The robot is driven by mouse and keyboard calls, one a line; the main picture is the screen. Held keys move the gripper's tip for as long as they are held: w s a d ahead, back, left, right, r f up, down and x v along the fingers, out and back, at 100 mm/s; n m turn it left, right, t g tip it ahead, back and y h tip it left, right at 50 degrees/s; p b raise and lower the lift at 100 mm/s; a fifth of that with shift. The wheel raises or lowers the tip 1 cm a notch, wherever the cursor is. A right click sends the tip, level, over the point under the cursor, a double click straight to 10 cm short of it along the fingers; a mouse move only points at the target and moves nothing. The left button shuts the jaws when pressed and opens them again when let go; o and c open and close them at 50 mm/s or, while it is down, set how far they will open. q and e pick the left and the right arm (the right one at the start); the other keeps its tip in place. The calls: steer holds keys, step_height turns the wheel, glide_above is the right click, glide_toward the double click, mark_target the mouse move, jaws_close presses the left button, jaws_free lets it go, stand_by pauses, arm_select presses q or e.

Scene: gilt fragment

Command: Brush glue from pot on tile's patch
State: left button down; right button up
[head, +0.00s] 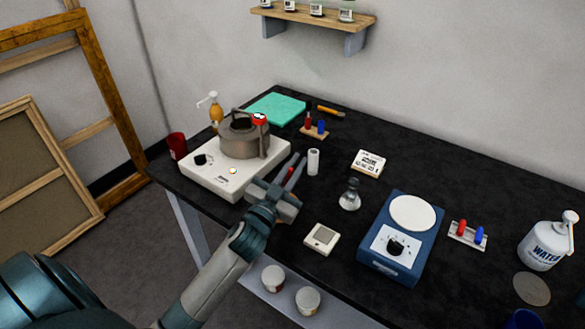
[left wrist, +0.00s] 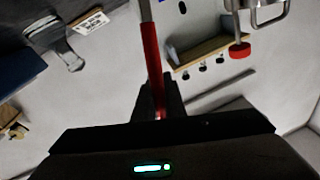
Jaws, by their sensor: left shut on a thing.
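A grey-brown metal pot (head: 240,138) with an arched handle and a red knob stands on a white hot plate (head: 222,178) at the back left. Its handle and red knob (left wrist: 240,50) also show in the left wrist view. A pale square tile (head: 311,242) with a darker patch (head: 325,235) lies near the table's front edge. My left gripper (head: 289,176) is shut on a red-handled brush (left wrist: 151,65), in front of and right of the pot, above the tile's far left side. The brush's tip is cut off in the wrist view. My right gripper is not in view.
A blue device (head: 398,238) with a round white plate stands right of the tile. A glass flask (head: 350,195) and a white cylinder (head: 313,162) stand behind the tile. An orange pump bottle (head: 216,112) is behind the hot plate. A white WATER bottle (head: 546,243) is far right.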

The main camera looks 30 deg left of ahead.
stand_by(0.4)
arm_select(q)
steer(key=shift+s+f, duration=0.1)
steer(key=shift+s, duration=1.3)
steer(key=shift+w, duration=0.1)
steer(key=shift+w+p, duration=0.3)
steer(key=shift+w, duration=1.05)
steer(key=shift+s, duration=0.1)
steer(key=shift+s, duration=1.35)
steer(key=shift+w, duration=0.15)
